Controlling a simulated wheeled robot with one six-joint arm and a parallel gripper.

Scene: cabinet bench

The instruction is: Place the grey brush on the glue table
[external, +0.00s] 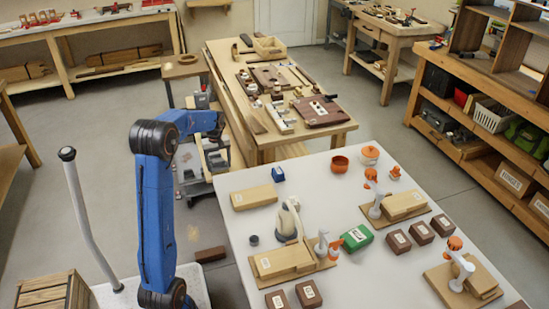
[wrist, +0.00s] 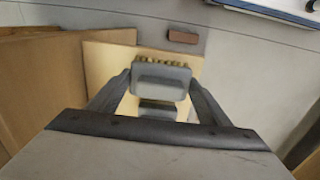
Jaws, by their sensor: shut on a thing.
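The grey brush (wrist: 160,80) is between the two fingers of my gripper (wrist: 160,88) in the wrist view, with a row of yellowish bristles along its far edge. My gripper is shut on it. In the external view my blue arm reaches up and bends right, with its end left of the wooden workbench; the brush is hard to make out there. The table with glue bottles, which I take as the glue table, is white (external: 375,275) and fills the lower right. My gripper is apart from it, beyond its far left corner.
The wooden workbench (external: 340,128) behind is crowded with tools. A brown block (external: 210,254) lies on the floor.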

